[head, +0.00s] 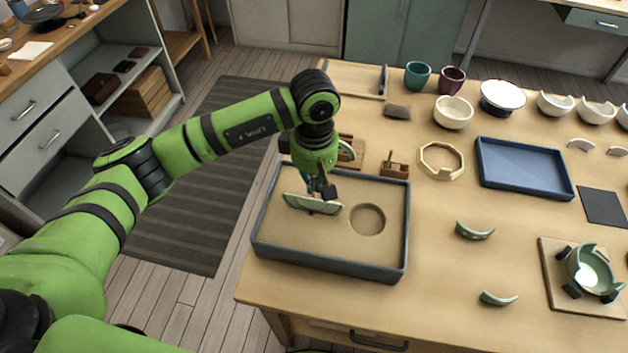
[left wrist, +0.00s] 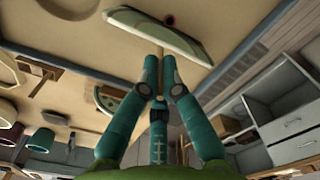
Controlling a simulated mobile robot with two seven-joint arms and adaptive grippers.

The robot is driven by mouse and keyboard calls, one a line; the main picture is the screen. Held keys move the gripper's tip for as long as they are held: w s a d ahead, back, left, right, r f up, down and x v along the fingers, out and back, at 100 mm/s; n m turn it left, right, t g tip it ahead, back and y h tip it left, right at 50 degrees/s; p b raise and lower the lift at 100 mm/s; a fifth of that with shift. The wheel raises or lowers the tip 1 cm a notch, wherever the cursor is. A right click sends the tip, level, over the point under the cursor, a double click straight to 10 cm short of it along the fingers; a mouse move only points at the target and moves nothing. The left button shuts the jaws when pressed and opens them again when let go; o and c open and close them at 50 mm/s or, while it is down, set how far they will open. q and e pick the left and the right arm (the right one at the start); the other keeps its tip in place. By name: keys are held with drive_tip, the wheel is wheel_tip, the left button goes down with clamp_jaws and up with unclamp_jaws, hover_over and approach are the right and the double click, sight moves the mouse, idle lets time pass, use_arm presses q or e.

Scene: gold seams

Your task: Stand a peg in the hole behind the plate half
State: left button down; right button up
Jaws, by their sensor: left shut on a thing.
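My left gripper (head: 320,190) is over the sand tray (head: 330,260), close to the pale green plate half (head: 313,206). In the left wrist view, the teal fingers of this gripper (left wrist: 160,62) are shut on a thin tan peg (left wrist: 160,68), which shows partly between the fingertips. The plate half (left wrist: 155,35) lies just beyond the fingertips there. A small dark reddish spot (left wrist: 169,20) shows on the sand beside its straight edge; I cannot tell whether it is a hole or a peg top. The fingers hide most of the peg. My right gripper is not in view.
A round hollow (head: 367,219) lies right of the plate half in the sand. A wooden block with pegs (head: 395,168) stands behind the tray. A blue tray (head: 522,168), cups and green shards lie to the right. The table's front middle is clear.

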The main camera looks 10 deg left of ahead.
sight(314, 177)
use_arm(q)
drive_tip(key=shift+b, duration=0.8)
idle(1.0)
drive_tip(key=shift+f+b, duration=0.9)
drive_tip(key=shift+b, duration=0.15)
idle(1.0)
drive_tip(key=shift+r, duration=0.15)
drive_tip(key=shift+r+p, duration=1.1)
drive_tip(key=shift+r, duration=1.4)
drive_tip(key=shift+f, duration=0.1)
drive_tip(key=shift+f+m+b, duration=0.3)
drive_tip(key=shift+f+b, duration=0.85)
drive_tip(key=shift+b, duration=0.25)
drive_tip(key=shift+f, duration=0.1)
drive_tip(key=shift+f+b, duration=0.1)
drive_tip(key=shift+b, duration=0.35)
